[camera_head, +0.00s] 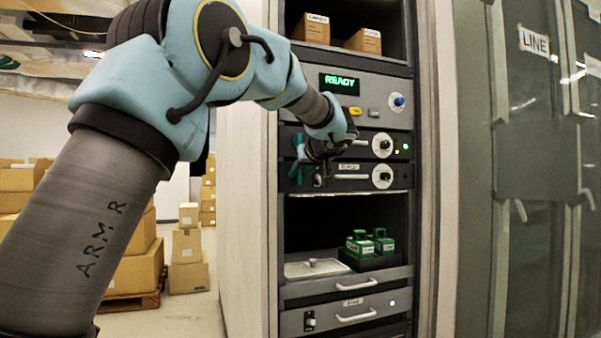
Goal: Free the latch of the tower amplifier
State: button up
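Two dark amplifier units sit one above the other in the rack. The upper unit (360,151) and the lower unit (356,185) each have a handle and a round white dial at the right. The lower unit's label (349,166) is too small to read surely, so I cannot tell which is the tower amplifier. My gripper (306,171) is at the left end of these units, teal finger parts close to their fronts. A small metallic piece (318,181) shows just below it, possibly a latch. My gripper's wrist hides most of this area. Contact and finger opening cannot be told.
Above is a panel with a green READY display (339,84) and a blue knob (398,101). Below, a shelf holds green devices (361,244) over a lower drawer (346,313). A pale rack side (246,220) and glass doors (540,250) flank the bay.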

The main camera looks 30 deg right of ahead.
grip_shut()
dwell(0.5)
jog(key=m+y, duration=0.1)
jog(key=m, duration=0.1)
jog(key=d+m+y+b, duration=0.1)
jog(key=m+y, duration=0.1)
jog(key=m, duration=0.1)
jog(key=shift+s+f+t, duration=0.1)
jog(key=shift+f+t, duration=0.1)
jog(key=shift+t, duration=0.2)
jog(key=m+t+y, duration=0.1)
jog(key=m, duration=0.1)
jog(key=f+m+t+y+b, duration=0.1)
jog(key=m, duration=0.2)
jog(key=m+t+y, duration=0.1)
jog(key=m, duration=0.2)
jog(key=shift+d+f+b, duration=0.15)
jog(key=shift+d+b, duration=0.2)
jog(key=shift+b, duration=0.05)
jog(key=shift+m, duration=0.4)
